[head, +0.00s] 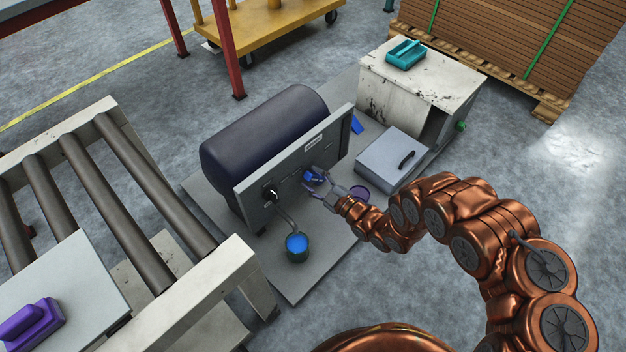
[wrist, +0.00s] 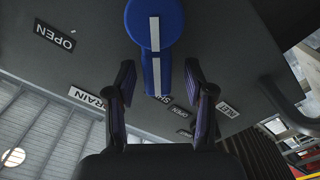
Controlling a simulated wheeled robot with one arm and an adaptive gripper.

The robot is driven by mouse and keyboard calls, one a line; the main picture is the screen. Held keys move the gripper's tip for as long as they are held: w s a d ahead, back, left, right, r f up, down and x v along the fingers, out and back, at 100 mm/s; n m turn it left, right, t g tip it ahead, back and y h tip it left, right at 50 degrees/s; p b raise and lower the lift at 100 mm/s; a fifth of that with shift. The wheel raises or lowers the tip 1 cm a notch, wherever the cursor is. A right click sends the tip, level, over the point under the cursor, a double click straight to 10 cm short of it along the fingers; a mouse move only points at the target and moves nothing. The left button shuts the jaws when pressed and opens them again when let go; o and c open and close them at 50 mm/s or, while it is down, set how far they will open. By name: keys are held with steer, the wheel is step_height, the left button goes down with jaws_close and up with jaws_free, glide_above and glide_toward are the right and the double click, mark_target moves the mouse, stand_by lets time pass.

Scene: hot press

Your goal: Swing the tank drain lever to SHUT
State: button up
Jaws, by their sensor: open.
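The blue lever (wrist: 152,28) has a round hub and a short arm with a white stripe, and sits on the dark panel in the wrist view. Its arm hangs down in the picture between my open fingers, with no clear contact. In the head view the lever (head: 313,177) is small on the grey panel (head: 255,195) before the dark tank (head: 262,130). My gripper (wrist: 158,80) is open around the lever's arm; it also shows in the head view (head: 322,187). An OPEN label (wrist: 55,36) and a DRAIN label (wrist: 88,97) are readable. Another label is partly hidden behind the fingers.
A roller conveyor (head: 120,185) lies at left.

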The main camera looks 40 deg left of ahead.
steer(key=shift+d, duration=0.1)
steer(key=s+d, duration=0.1)
steer(key=d, duration=1)
steer(key=shift+s+d, duration=0.35)
steer(key=shift+d, duration=0.05)
